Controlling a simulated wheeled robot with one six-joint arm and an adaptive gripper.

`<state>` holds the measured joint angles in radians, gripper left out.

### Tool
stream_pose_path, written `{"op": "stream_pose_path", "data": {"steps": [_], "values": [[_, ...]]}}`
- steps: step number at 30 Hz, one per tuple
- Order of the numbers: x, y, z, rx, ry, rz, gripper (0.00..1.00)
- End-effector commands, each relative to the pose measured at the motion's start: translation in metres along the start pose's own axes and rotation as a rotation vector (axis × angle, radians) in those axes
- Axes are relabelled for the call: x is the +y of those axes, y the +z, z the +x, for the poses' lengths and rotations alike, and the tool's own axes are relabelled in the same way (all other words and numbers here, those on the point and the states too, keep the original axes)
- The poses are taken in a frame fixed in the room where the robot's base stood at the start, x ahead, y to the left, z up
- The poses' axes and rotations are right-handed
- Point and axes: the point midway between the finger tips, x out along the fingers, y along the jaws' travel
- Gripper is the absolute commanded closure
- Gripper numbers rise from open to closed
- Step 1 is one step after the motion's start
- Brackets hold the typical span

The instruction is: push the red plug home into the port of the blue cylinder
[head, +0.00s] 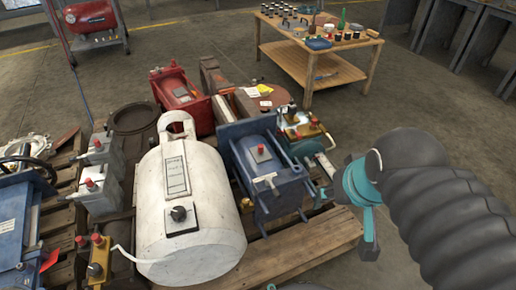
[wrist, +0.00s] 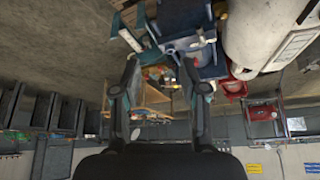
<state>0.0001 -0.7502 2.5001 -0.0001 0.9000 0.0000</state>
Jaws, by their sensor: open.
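The blue cylinder (head: 277,180) is a dark blue, ribbed housing on the pallet, right of the large white tank. A small red plug (head: 260,149) stands upright on a grey plate on its top; I cannot tell how deep it sits in the port. My gripper (head: 346,214) is to the right of the blue cylinder, apart from it, with teal parts showing. In the wrist view both fingers of my gripper (wrist: 160,68) are spread with nothing held between them.
The white tank (head: 205,220) stands left of the blue cylinder. A red machine (head: 183,100) is behind, and a brass-coloured unit with red knobs (head: 305,130) is behind right. A wooden table (head: 300,65) with small items stands farther back. Floor between the pallet (head: 310,245) and table is clear.

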Motion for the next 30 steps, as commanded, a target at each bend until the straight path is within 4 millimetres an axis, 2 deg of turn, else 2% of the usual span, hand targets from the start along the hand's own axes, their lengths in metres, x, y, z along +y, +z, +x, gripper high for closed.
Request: {"op": "stream_pose_path", "data": {"steps": [4,8,19,30], "values": [[-0.001,-0.006,-0.001,-0.007,0.001,-0.021,0.48],[-0.004,-0.024,-0.003,-0.036,0.003,-0.09,0.48],[-0.019,-0.11,0.009,-0.166,0.013,-0.436,0.48],[-0.05,-0.187,0.05,-0.299,0.005,-0.793,0.48]]}}
